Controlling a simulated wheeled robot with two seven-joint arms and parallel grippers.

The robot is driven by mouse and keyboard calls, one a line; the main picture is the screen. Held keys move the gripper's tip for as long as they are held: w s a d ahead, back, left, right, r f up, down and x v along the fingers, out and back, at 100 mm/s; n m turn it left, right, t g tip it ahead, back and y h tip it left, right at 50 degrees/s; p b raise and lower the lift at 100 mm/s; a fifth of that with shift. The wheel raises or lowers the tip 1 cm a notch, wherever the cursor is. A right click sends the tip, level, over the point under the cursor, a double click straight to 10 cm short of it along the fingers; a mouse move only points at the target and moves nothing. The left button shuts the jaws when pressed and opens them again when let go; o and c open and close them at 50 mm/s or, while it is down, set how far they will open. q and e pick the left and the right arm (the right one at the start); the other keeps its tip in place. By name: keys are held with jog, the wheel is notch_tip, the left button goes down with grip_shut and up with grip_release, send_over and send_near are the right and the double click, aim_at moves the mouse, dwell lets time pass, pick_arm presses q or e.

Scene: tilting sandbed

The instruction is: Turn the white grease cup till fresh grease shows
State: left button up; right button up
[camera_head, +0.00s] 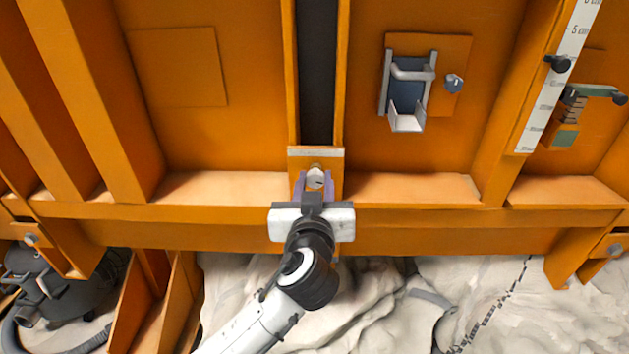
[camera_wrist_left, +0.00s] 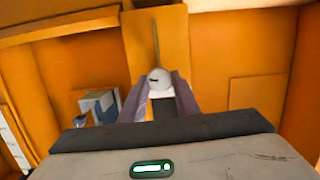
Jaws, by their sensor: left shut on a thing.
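The white grease cup (camera_head: 316,178) sits on an orange block at the foot of the dark vertical slot. It has a dark mark on its face. My left gripper (camera_head: 314,186) reaches up from below, its two purplish fingers on either side of the cup and shut on it. In the left wrist view the cup (camera_wrist_left: 159,79) shows as a round white knob between the fingertips (camera_wrist_left: 160,90). I cannot make out any grease around it. My right gripper is in neither view.
A grey metal bracket (camera_head: 407,88) with a blue-grey knob (camera_head: 453,83) stands on the orange panel to the right. A white scale (camera_head: 557,78) with a black knob (camera_head: 558,63) is further right, beside a green-topped clamp (camera_head: 583,104). Pale rock or sand lies below the orange beam (camera_head: 430,232).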

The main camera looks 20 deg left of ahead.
pick_arm(q)
jog(key=m+y+p, duration=0.1)
jog(key=m, duration=0.2)
jog(key=shift+d+m, duration=0.15)
jog(key=shift+m, duration=0.15)
jog(key=m+y, duration=0.1)
jog(key=m, duration=0.3)
jog(key=shift+w+d+f+p, duration=0.1)
jog(key=shift+p, duration=0.25)
dwell(0.3)
jog(key=o, duration=1.1)
jog(key=shift+c, duration=0.2)
